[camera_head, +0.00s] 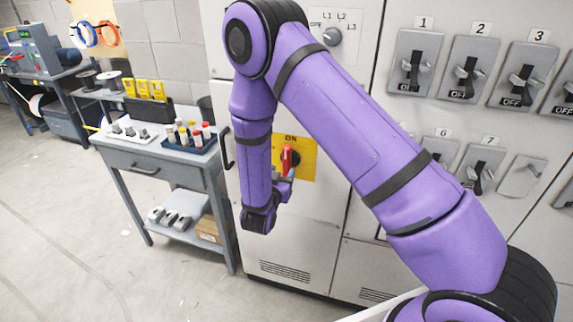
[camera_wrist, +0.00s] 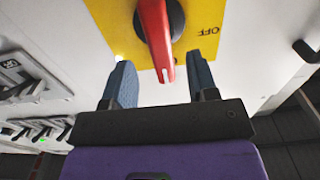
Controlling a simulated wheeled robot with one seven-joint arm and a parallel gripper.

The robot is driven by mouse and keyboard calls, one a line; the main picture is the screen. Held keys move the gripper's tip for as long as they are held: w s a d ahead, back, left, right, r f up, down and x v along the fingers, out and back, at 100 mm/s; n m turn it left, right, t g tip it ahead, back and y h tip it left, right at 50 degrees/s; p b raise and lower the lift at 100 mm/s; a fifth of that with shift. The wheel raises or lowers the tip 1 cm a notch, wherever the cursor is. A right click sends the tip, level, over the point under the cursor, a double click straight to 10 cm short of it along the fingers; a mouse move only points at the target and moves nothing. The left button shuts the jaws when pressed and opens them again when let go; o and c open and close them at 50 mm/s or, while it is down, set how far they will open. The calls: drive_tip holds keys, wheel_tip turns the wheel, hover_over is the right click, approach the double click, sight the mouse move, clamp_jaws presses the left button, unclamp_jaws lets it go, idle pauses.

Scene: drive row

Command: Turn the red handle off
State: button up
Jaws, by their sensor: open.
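The red handle (camera_head: 287,158) sits on a yellow plate (camera_head: 308,160) on the grey cabinet front. In the head view it stands upright, under the ON label. In the wrist view the red handle (camera_wrist: 155,32) points down on the yellow plate (camera_wrist: 205,20), with an upside-down OFF label to its right. My gripper (camera_wrist: 160,58) is open. Its two blue-grey fingers lie either side of the handle's free end in the wrist view, with gaps on both sides and no contact seen. In the head view my gripper (camera_head: 284,186) is partly hidden by my arm, just below the handle.
A rotary selector (camera_head: 332,37) is above the plate. Several numbered grey switches (camera_head: 415,62) fill the panel at right. A cabinet door handle (camera_head: 226,148) is at left. A grey workbench (camera_head: 150,160) with small parts stands left of the cabinet.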

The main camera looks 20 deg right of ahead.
sight(286, 166)
drive_tip(key=shift+x, duration=2.7)
drive_tip(key=shift+c, duration=0.2)
clamp_jaws()
